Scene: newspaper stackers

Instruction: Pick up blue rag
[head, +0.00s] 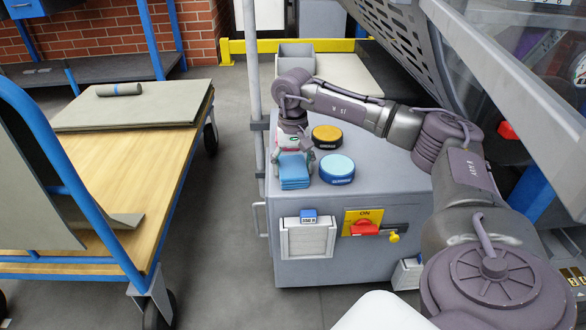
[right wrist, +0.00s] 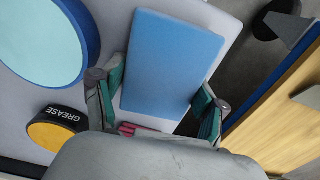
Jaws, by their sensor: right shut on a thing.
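The blue rag (head: 294,174) is a folded, layered stack at the left front of the grey cabinet top. My right gripper (head: 291,154) reaches down over it from above. In the right wrist view the rag (right wrist: 172,62) shows as a flat blue rectangle between the two green-padded fingers of my right gripper (right wrist: 158,108), which is shut on it. The rag appears low at the cabinet top; whether it is clear of the surface I cannot tell. My left gripper is not in view.
A blue-rimmed round tin (head: 337,168) and a yellow-topped grease tin (head: 327,134) stand right of the rag on the cabinet (head: 390,185). A vertical pole (head: 254,80) stands at its left. A wooden cart (head: 120,190) is further left, with grey floor between.

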